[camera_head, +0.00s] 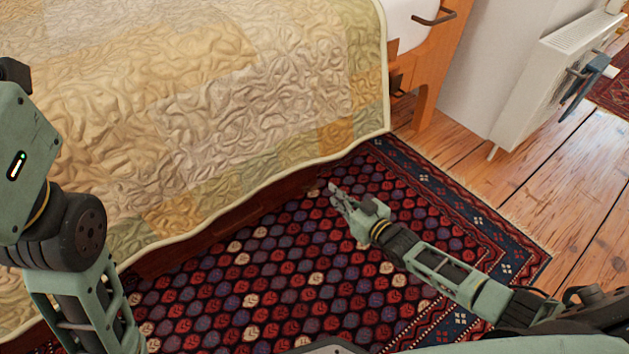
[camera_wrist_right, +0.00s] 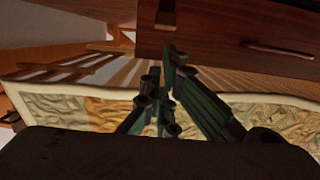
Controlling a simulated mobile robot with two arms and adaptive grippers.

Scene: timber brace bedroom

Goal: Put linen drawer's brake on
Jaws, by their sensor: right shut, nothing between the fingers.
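The linen drawer (camera_head: 240,214) shows as a dark brown wooden front under the bed, partly hidden by the hanging quilt. In the right wrist view I see a reddish-brown wooden panel (camera_wrist_right: 215,40), likely the drawer, with a dark bar handle (camera_wrist_right: 280,50). A small dark grey piece (camera_wrist_right: 166,14) sits at the panel, just beyond my fingertips; I cannot tell whether it is the brake. My right gripper (camera_head: 335,190) is shut and empty, low over the rug by the drawer's right end. It also shows in the wrist view (camera_wrist_right: 163,65). My left gripper is out of view.
The bed's patchwork quilt (camera_head: 215,115) overhangs the drawer. An orange wooden bed leg (camera_head: 426,104) stands beyond the right gripper. The patterned rug (camera_head: 290,285) is clear before the drawer. A white radiator (camera_head: 545,75) stands at the upper right, with bare floorboards (camera_head: 560,170) nearby.

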